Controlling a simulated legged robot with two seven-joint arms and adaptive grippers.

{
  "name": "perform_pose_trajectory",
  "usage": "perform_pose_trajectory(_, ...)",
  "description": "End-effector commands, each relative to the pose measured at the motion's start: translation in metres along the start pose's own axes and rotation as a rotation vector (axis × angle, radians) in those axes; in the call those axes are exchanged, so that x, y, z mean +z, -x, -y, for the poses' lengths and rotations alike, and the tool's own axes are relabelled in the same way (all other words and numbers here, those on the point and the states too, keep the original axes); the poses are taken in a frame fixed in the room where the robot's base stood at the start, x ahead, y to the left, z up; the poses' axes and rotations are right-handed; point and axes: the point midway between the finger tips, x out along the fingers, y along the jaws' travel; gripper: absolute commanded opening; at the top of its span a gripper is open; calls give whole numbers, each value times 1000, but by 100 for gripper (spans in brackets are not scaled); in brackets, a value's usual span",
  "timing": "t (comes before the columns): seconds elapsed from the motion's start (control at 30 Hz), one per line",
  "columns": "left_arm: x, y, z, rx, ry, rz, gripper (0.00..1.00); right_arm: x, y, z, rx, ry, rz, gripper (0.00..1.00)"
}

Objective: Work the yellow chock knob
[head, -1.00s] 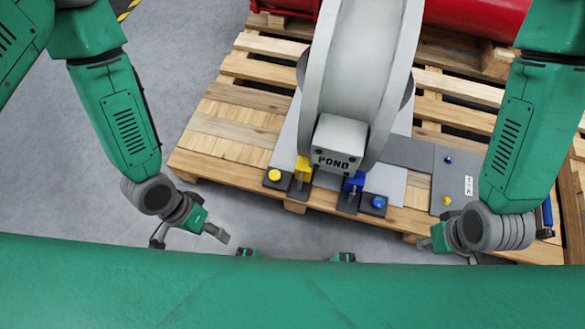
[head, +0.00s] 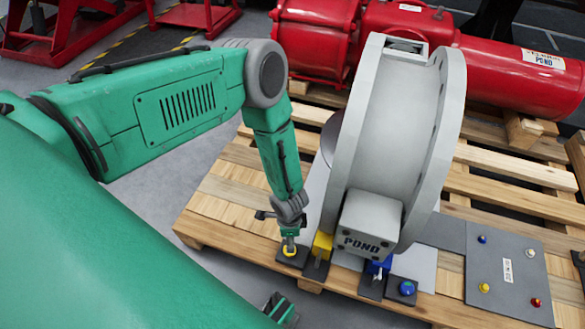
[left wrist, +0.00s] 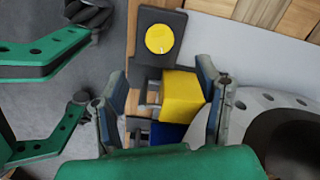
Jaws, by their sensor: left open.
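The yellow chock knob (left wrist: 160,38) is a round yellow cap on a black base. It shows at the top of the left wrist view, and partly behind my gripper in the head view (head: 289,252). My left gripper (left wrist: 163,82) is open, and in the head view (head: 288,238) it is right over the knob. In the wrist view the knob lies beyond the fingertips, and the yellow chock block (left wrist: 182,95) appears between the fingers. I cannot tell whether a finger touches the knob. The block stands just right of the knob in the head view (head: 322,244).
The blue knob (head: 407,288) and blue chock (head: 380,266) sit to the right. The large grey valve wheel (head: 385,130) stands close to my left gripper. A wooden pallet (head: 225,215) carries everything; a grey button panel (head: 508,275) lies at right.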

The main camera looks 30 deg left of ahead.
Motion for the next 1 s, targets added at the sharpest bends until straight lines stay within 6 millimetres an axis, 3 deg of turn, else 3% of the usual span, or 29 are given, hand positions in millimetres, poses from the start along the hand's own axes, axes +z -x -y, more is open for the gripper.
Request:
perform_pose_trajectory(0.03, 0, -18, 0, 0, -4, 0, 59, 1, -13, 0, 0, 0, 0, 21)
perform_pose_trajectory(0.1, 0, -35, 0, 1, -4, 0, 59, 2, -24, 0, 0, 0, 0, 21)
perform_pose_trajectory(0.4, 0, -88, 0, 1, -3, -1, 59, 4, -60, 0, 0, 0, 1, 21)
perform_pose_trajectory(0.6, 0, -102, 0, 2, -2, -1, 59, 4, -70, 0, 0, 0, 1, 21)
perform_pose_trajectory(0.93, 0, -103, 0, 3, -1, -1, 59, 4, -70, 0, 0, 0, 0, 21)
perform_pose_trajectory(0.97, 0, -103, 0, 3, -1, -1, 55, 4, -70, 0, 0, 0, 0, 21)
perform_pose_trajectory(1.0, 0, -103, 0, 3, -1, -1, 41, 4, -70, 0, 0, 0, 0, 21)
